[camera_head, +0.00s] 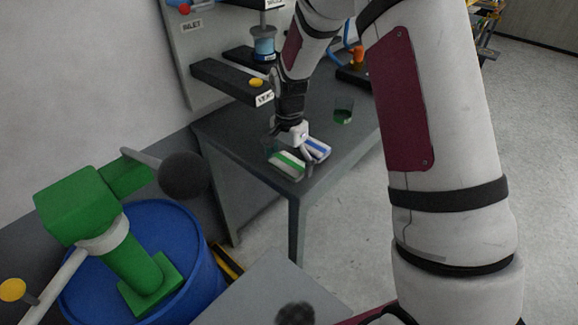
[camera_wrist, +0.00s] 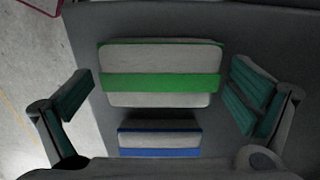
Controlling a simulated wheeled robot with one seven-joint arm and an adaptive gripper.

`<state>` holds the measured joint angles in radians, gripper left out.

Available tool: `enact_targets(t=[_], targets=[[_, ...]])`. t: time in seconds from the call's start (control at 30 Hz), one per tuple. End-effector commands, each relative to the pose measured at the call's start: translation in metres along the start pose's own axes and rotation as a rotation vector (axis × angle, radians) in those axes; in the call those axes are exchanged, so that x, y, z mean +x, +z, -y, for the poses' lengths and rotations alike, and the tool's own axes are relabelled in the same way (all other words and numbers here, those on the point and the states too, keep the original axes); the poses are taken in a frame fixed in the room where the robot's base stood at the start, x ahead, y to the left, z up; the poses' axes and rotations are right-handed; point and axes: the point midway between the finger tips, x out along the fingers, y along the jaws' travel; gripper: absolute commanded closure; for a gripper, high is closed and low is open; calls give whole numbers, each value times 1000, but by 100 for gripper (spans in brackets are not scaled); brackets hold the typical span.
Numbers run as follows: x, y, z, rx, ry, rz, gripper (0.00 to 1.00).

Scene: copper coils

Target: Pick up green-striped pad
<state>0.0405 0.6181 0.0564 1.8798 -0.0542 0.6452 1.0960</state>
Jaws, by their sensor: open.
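The green-striped pad (camera_head: 287,165) is pale with a green band and lies on the grey table near its front corner. In the wrist view the green-striped pad (camera_wrist: 160,70) lies between and a little beyond my open fingers, with its green stripe running crosswise. My gripper (camera_head: 296,147) is low over the table at the pads, and in the wrist view my gripper (camera_wrist: 160,100) is open and empty. A blue-striped pad (camera_head: 317,148) lies right beside the green-striped one. It also shows in the wrist view (camera_wrist: 159,138), nearer the gripper base and partly cut off.
The grey table (camera_head: 245,160) has a near edge close to the pads. A small green item (camera_head: 343,117) stands to the right of the gripper. Black shelves (camera_head: 232,82) rise behind. A blue drum (camera_head: 205,225) with a green valve (camera_head: 150,270) stands at left.

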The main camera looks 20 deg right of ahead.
Motion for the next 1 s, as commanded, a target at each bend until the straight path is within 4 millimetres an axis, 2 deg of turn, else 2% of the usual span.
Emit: enact_targets(t=[0.13, 0.2, 0.3, 0.73, 0.87, 1.0], targets=[[0, 0, 0, 0, 0, 0, 2], [0, 0, 0, 0, 0, 0, 18], [0, 0, 0, 0, 0, 0, 36], [-3, 0, 0, 0, -1, -1, 36], [-12, 0, 0, 0, -1, -1, 36], [-29, -1, 1, 0, -2, -3, 36]])
